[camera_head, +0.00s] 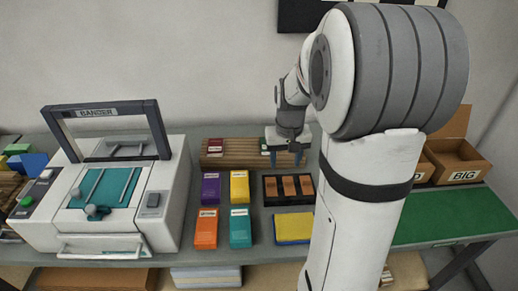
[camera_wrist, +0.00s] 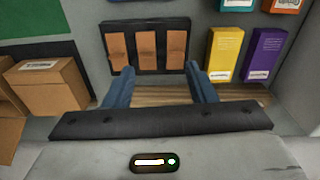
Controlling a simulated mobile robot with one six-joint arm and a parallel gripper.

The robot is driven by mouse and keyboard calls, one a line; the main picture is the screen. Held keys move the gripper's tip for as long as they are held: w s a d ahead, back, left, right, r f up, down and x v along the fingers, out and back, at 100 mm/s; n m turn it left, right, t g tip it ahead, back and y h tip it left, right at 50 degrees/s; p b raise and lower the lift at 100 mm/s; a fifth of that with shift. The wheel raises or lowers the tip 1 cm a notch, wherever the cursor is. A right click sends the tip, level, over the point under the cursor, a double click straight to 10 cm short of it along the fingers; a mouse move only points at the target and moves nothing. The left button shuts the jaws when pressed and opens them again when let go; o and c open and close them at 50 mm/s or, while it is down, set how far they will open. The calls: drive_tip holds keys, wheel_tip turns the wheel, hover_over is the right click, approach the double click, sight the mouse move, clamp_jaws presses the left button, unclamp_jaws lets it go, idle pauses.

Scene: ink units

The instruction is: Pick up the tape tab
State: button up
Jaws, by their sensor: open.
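Three brown tabs, which look like the tape tabs, lie side by side in a black holder (camera_head: 289,201) on the grey bench. The middle tab (camera_head: 289,187) and its two neighbours also show in the wrist view, as the left tab (camera_wrist: 118,48), middle tab (camera_wrist: 146,50) and right tab (camera_wrist: 176,49). My gripper (camera_head: 286,158) is open and empty, above the bench and behind the holder in the head view. In the wrist view its two blue fingers (camera_wrist: 160,88) are spread wide, with the holder beyond the fingertips. No finger visibly grips a tab.
Purple (camera_head: 210,189), yellow (camera_head: 239,187), orange (camera_head: 206,228) and teal (camera_head: 240,228) boxes stand left of the holder. A yellow-topped pad (camera_head: 293,228) lies in front. A banding machine (camera_head: 160,205) is at left, cardboard boxes (camera_head: 455,162) and a green mat (camera_head: 450,217) at right.

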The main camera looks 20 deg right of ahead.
hover_over(289, 185)
wheel_tip(289, 185, down, 4)
drive_tip(key=shift+f+m+g, duration=0.3)
drive_tip(key=shift+f, duration=0.15)
drive_tip(key=shift+w+f+p, duration=0.15)
drive_tip(key=shift+f+p, duration=0.15)
drive_tip(key=shift+f, duration=1.5)
drive_tip(key=shift+w+f+p, duration=0.1)
drive_tip(key=shift+f+p, duration=0.15)
drive_tip(key=shift+f, duration=1.55)
drive_tip(key=c, duration=1.1)
